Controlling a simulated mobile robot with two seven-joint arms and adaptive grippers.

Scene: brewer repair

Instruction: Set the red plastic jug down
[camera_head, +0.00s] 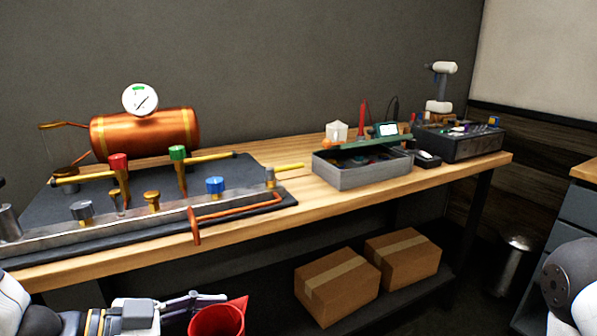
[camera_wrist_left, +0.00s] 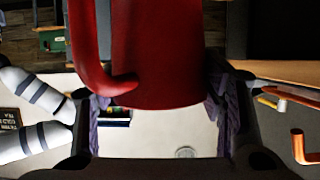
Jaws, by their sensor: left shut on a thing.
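The red plastic jug (camera_head: 216,321) is at the bottom edge of the head view, in front of the workbench's front edge. Its dark opening faces up and a pointed spout shows at its right; its lower part is cut off by the frame. My left gripper (camera_head: 208,298) reaches in from the left and is shut on the jug. In the left wrist view the jug (camera_wrist_left: 158,45) fills the top middle between the fingers of my left gripper (camera_wrist_left: 158,95), with its curved handle at the left. My right gripper is out of view.
The wooden workbench (camera_head: 330,205) carries a copper boiler (camera_head: 150,132) with valves and pipes, a grey toolbox (camera_head: 360,174) and a black case (camera_head: 460,146). A strip near the bench's front edge is bare. Two cardboard boxes (camera_head: 337,287) sit on the lower shelf.

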